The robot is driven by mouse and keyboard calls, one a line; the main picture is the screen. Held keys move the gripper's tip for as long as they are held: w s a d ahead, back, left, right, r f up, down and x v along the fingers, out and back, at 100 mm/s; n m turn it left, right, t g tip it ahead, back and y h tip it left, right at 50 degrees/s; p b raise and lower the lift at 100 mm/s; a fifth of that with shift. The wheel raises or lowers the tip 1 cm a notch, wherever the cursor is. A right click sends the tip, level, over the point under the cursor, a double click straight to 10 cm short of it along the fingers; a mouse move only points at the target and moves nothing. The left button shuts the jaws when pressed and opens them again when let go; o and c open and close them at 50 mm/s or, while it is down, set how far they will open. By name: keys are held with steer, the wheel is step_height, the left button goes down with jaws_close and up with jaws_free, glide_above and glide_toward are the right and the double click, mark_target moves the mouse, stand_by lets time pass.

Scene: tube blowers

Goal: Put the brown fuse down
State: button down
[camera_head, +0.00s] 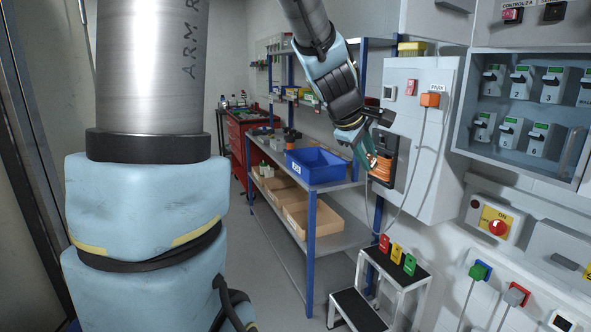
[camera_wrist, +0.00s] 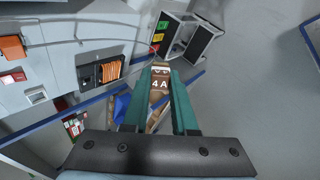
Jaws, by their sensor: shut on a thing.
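The brown fuse (camera_wrist: 159,86), marked 4A, sits between the green fingers of my gripper (camera_wrist: 160,72) in the wrist view. My gripper is shut on it and holds it in the air. In the head view my gripper (camera_head: 367,157) hangs in front of the grey wall cabinet; the fuse is hard to make out there. Red (camera_head: 384,243), yellow (camera_head: 396,253) and green (camera_head: 409,264) fuse-like pieces stand in a row on the black top of a step stool (camera_head: 420,273), below and to the right of my gripper.
A grey cabinet (camera_head: 432,150) with a black recess holding orange parts is on the wall. A blue bin (camera_head: 322,166) stands on a shelf with cardboard boxes (camera_head: 311,218) below. A cable hangs from an orange plug (camera_head: 430,100). Open floor lies left of the shelf.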

steer(key=w+a+f+n+t+y, duration=0.1)
steer(key=a+f+n+y, duration=0.3)
steer(key=a+f, duration=0.6)
steer(key=w+a+f+n+t+y, duration=0.1)
steer(key=w+a+f+n+y, duration=0.2)
steer(key=a+f+n, duration=0.5)
steer(key=a+f, duration=0.2)
steer(key=a, duration=0.6)
steer(key=shift+a+n+y, duration=0.15)
steer(key=shift+n+y, duration=0.15)
steer(key=shift+y, duration=0.1)
